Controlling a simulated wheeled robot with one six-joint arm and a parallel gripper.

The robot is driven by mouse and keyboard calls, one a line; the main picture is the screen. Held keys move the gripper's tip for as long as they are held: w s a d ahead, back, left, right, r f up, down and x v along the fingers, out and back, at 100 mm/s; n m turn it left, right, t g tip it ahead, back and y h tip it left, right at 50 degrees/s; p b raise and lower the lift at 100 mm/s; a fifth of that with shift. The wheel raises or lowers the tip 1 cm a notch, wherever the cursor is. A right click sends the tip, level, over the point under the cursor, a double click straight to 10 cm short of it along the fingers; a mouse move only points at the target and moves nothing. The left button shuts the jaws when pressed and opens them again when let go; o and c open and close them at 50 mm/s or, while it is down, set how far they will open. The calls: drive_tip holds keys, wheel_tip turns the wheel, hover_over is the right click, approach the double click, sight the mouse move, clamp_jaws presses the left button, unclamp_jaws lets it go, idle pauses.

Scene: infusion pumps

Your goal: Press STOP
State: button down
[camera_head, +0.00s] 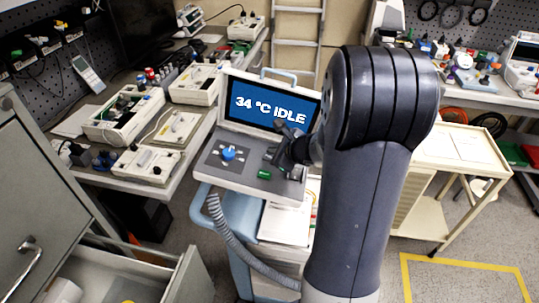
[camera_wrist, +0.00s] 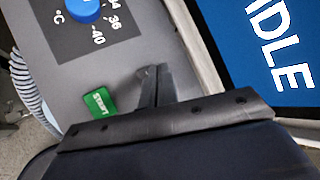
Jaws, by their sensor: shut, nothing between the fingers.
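The device (camera_head: 245,185) has a tilted blue screen (camera_head: 262,103) reading "34 °C IDLE"; part of the screen also shows in the wrist view (camera_wrist: 262,45). Its grey panel carries a blue knob (camera_head: 228,153) with a temperature scale, and a green button (camera_head: 264,174) with small white lettering that is hard to read. The knob (camera_wrist: 84,8) and green button (camera_wrist: 99,102) also show in the wrist view. No STOP button is visible; part of the panel is hidden by my gripper. My gripper (camera_wrist: 155,72) is shut and empty, over the panel beside the green button.
A bench with several white instruments (camera_head: 125,113) is on the left. A grey cabinet with an open drawer (camera_head: 135,270) is at the lower left. A grey hose (camera_head: 235,240) hangs at the device's front left. A cream cart (camera_head: 455,150) stands on the right.

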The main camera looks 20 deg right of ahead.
drive_tip(key=shift+r, duration=0.1)
drive_tip(key=r+p, duration=0.2)
drive_tip(key=r, duration=0.1)
drive_tip(key=r+p, duration=0.2)
drive_tip(key=shift+s+d, duration=0.25)
drive_tip(key=shift+d, duration=0.15)
drive_tip(key=shift+f, duration=0.2)
idle(0.5)
drive_tip(key=shift+w+a+f+b, duration=0.1)
drive_tip(key=shift+a+f+b, duration=0.05)
drive_tip(key=shift+f+b, duration=0.7)
drive_tip(key=shift+r+p, duration=0.45)
drive_tip(key=shift+p, duration=0.9)
drive_tip(key=r+p, duration=0.2)
drive_tip(key=r, duration=0.1)
drive_tip(key=d+r+p, duration=0.1)
drive_tip(key=p, duration=0.1)
drive_tip(key=shift+s+r, duration=0.3)
drive_tip(key=shift+r, duration=0.1)
